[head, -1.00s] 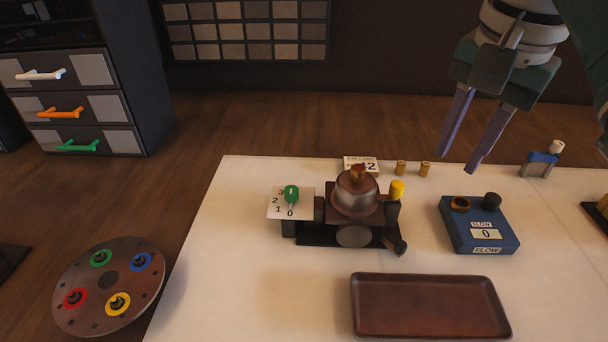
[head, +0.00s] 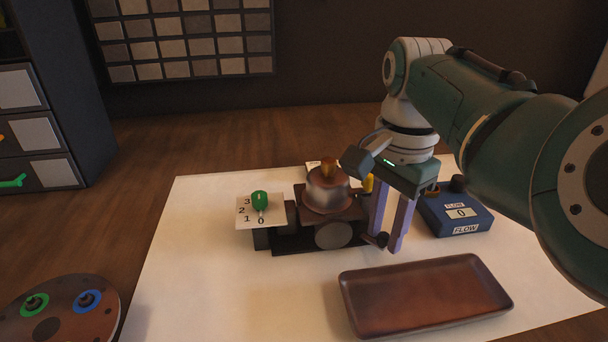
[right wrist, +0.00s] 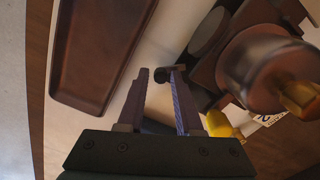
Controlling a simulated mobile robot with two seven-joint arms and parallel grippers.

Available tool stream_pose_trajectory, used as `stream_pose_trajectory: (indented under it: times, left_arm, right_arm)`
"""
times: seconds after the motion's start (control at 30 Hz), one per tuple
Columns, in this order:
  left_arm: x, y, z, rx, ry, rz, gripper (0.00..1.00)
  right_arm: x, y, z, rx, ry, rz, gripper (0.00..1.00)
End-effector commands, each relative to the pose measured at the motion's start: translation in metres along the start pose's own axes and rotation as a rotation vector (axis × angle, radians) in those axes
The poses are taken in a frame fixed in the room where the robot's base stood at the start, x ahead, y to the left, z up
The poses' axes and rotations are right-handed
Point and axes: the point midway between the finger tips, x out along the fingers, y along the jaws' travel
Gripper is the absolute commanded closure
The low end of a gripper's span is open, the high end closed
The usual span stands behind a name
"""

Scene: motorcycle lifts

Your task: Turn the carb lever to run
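The carburettor (head: 328,196), a round brown metal body with a brass top on a dark base, stands on the pale mat. A lever with a green knob (head: 259,199) stands over its plate numbered 0 to 3 (head: 244,222), on the left side; its stem points near 0. A yellow-capped part (head: 368,182) and a short black knob (head: 381,240) are on the right side. My right gripper (head: 384,243) points down at this right side, open. In the right wrist view the black knob (right wrist: 160,75) shows between the fingertips, near one finger; contact is unclear. My left gripper is out of view.
A blue flow box (head: 455,210) reading 0 stands right of the gripper. A brown tray (head: 425,295) lies in front. A round disc with coloured rings (head: 65,318) is at lower left. The mat's left front (head: 200,290) is clear.

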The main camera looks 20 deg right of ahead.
Motion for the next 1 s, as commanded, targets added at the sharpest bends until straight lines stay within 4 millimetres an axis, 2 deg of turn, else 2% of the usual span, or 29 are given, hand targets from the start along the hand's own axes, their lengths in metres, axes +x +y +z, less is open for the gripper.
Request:
stream_pose_trajectory:
  times: [0.23, 0.57, 1.0]
  left_arm:
    - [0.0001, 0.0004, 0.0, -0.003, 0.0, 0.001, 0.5]
    - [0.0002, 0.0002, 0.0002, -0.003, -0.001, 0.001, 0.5]
    - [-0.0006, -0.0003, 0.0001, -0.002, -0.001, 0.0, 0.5]
  right_arm:
    - [0.0011, -0.0001, -0.0003, 0.0, 0.001, -0.001, 0.66]
    - [0.0008, 0.0, -0.0003, 0.0, 0.001, -0.001, 1.0]
    - [0.0002, -0.0001, -0.0006, -0.007, 0.001, 0.0, 1.0]
